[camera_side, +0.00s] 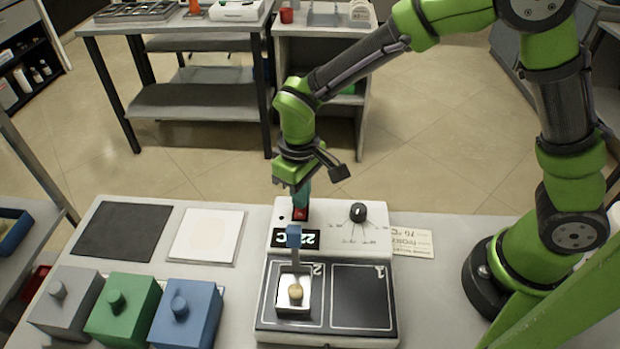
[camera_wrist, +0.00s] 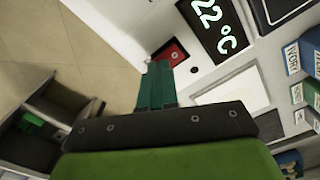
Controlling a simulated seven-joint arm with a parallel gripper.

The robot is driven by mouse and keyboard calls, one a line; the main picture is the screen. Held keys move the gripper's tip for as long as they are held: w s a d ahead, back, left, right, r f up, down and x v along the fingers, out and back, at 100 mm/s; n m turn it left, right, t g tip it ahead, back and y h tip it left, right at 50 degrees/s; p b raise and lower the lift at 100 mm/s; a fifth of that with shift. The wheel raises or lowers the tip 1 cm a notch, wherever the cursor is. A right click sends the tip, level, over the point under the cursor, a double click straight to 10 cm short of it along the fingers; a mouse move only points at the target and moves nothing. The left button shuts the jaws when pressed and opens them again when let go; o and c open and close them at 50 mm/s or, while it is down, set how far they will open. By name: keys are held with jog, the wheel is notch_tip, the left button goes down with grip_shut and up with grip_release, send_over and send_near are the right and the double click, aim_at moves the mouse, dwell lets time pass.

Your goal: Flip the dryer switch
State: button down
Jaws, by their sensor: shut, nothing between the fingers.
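The dryer (camera_side: 345,243) is a white box with a display, a dial and two dark plates marked 1 and 2. Its red switch (camera_side: 300,215) is at the upper left of its top, and the switch also shows in the wrist view (camera_wrist: 173,53). My gripper (camera_side: 301,203) points down with its teal fingers shut and empty, right at the switch. In the wrist view the fingertips (camera_wrist: 159,65) overlap the switch's edge; I cannot tell whether they touch. The display (camera_wrist: 214,25) reads 22 °C. The fingers hide part of the switch.
A blue-handled holder (camera_side: 294,237) with a small white tray (camera_side: 293,312) and a tan lump sits on plate 2. Grey (camera_side: 70,301), green (camera_side: 125,306) and blue (camera_side: 187,314) blocks stand left. Black (camera_side: 125,231) and white (camera_side: 207,235) squares lie behind them. A paper card (camera_side: 411,243) lies right.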

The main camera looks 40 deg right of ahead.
jog(key=shift+f, duration=0.2)
jog(key=shift+r, duration=3.55)
